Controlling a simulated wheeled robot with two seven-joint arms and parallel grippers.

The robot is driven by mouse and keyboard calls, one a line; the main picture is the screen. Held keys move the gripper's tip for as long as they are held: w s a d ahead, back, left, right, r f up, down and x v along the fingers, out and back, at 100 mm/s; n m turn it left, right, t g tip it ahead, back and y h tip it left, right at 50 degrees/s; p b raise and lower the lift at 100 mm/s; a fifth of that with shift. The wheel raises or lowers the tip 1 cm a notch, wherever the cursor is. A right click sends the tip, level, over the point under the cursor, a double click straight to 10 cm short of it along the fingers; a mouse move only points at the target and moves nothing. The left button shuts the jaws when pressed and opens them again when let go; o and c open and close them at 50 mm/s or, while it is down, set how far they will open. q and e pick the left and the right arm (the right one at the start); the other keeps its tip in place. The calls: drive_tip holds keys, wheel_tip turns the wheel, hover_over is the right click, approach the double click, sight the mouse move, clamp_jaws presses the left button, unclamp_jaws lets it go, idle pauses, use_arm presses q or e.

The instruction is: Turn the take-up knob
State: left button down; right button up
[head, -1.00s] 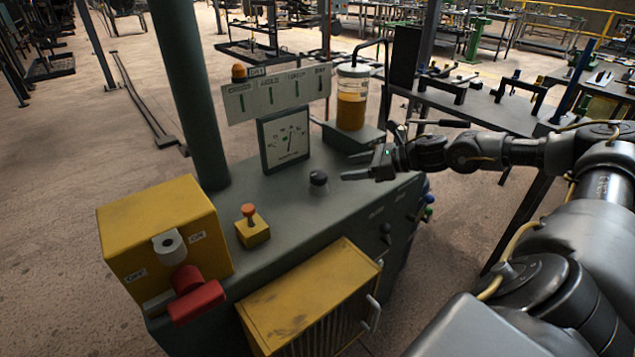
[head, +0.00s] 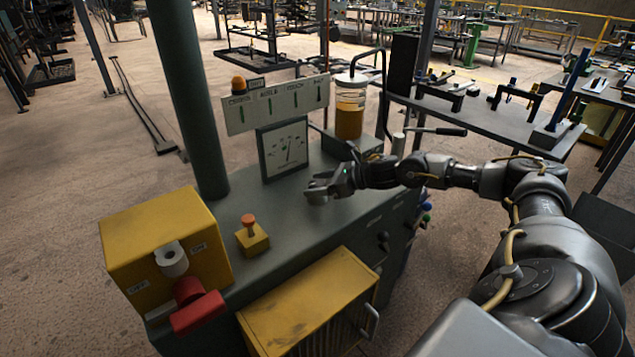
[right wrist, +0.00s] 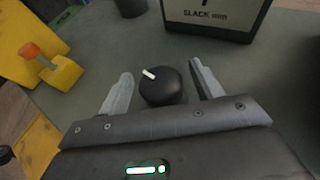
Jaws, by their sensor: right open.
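The take-up knob (right wrist: 160,88) is a round black knob with a white pointer line, on the grey-green console top (head: 290,220). In the right wrist view the line points up and to the left. My right gripper (head: 318,188) is open over the console. In the right wrist view its two fingers (right wrist: 161,72) stand on either side of the knob, with a gap showing on each side. In the head view the gripper largely hides the knob. The slack gauge (head: 284,150) stands behind it, its needle near upright. My left gripper is not in view.
A yellow box (head: 150,240) with a red lever switch (head: 196,308) stands at the console's near left end. An orange push button on a yellow base (head: 252,238) is nearby. An oil jar (head: 350,105) and the labelled indicator panel (head: 275,103) stand behind.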

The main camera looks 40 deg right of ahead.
drive_tip(key=shift+w+a, duration=0.1)
drive_tip(key=shift+c, duration=0.3)
drive_tip(key=c, duration=0.9)
drive_tip(key=shift+m+h, duration=0.4)
drive_tip(key=shift+h, duration=0.1)
